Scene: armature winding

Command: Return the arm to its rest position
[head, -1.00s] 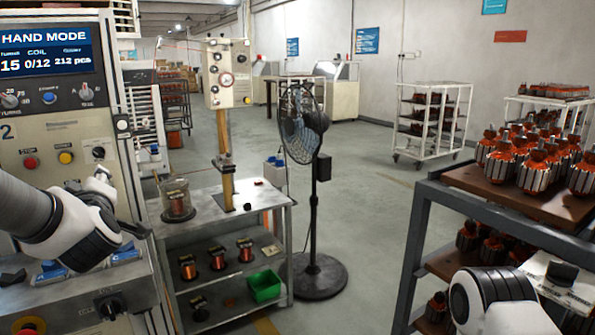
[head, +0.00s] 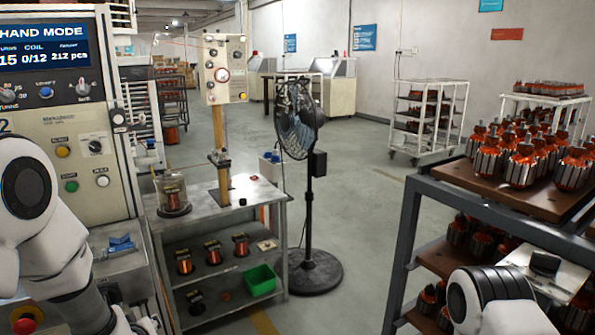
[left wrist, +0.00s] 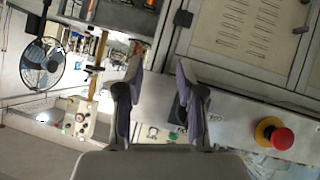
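My left arm (head: 28,195) is folded at the left of the head view, in front of the winding machine's control panel (head: 75,130). Its gripper is not clear in that view. In the left wrist view my left gripper (left wrist: 160,80) has its two dark fingers apart, with nothing held between them. The view is turned, with the machine front and the red emergency knob (left wrist: 274,137) beyond the fingers. My right arm (head: 490,300) shows at the lower right of the head view. Its fingers are not seen.
A steel shelf cart (head: 222,222) with several coils and a green bin (head: 260,280) stands beside the machine. A black fan (head: 297,120) stands right of it. A rack of armatures (head: 560,205) is near my right arm. The floor between is clear.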

